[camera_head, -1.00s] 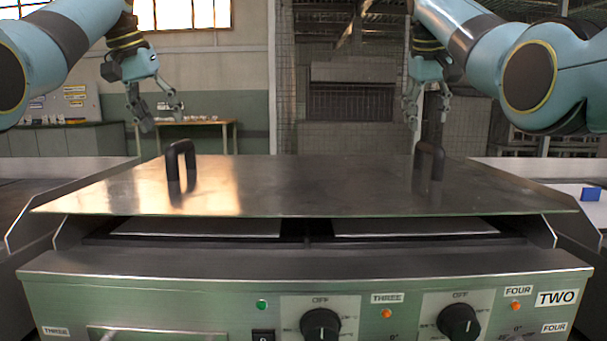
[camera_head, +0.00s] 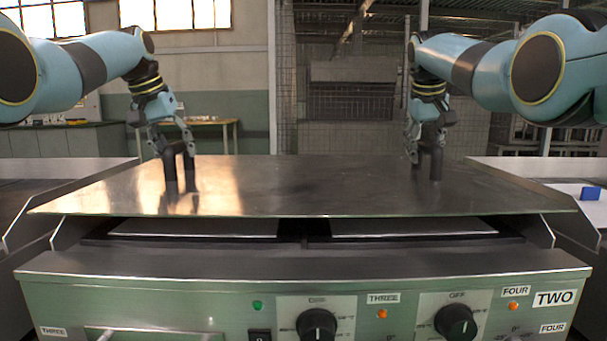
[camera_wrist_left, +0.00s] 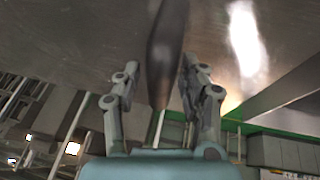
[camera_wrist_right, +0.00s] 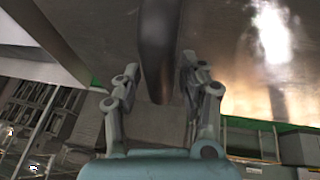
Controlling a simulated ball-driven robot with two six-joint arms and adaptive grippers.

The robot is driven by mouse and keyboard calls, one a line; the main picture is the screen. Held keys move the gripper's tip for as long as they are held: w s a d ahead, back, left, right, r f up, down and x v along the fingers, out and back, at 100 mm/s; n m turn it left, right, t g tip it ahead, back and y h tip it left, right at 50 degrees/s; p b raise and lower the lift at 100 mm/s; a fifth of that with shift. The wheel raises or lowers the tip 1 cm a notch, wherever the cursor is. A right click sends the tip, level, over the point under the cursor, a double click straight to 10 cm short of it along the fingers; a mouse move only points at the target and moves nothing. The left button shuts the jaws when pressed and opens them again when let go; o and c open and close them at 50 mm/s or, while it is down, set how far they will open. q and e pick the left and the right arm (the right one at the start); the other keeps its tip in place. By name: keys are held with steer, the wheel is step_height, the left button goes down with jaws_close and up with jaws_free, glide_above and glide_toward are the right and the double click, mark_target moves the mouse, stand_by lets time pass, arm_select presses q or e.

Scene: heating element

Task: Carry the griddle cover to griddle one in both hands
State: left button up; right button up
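The griddle cover (camera_head: 300,185) is a flat metal sheet with two black upright handles. It lies over the griddle labelled TWO (camera_head: 300,265). My left gripper (camera_head: 175,152) is at the left handle (camera_head: 180,175); in the left wrist view its open fingers (camera_wrist_left: 158,80) stand either side of the handle (camera_wrist_left: 166,50), with gaps visible. My right gripper (camera_head: 427,152) is at the right handle (camera_head: 430,168). In the right wrist view its open fingers (camera_wrist_right: 158,80) stand either side of the handle (camera_wrist_right: 158,45). Griddle one is not identifiable by a label.
Control knobs (camera_head: 317,326) and labels line the front panel. Metal counters flank the griddle on the left (camera_head: 60,170) and right (camera_head: 540,168). A small blue object (camera_head: 590,193) sits on the right counter. A table (camera_head: 205,125) stands behind on the left.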

arm_select(q)
jaws_close()
arm_select(e)
jaws_close()
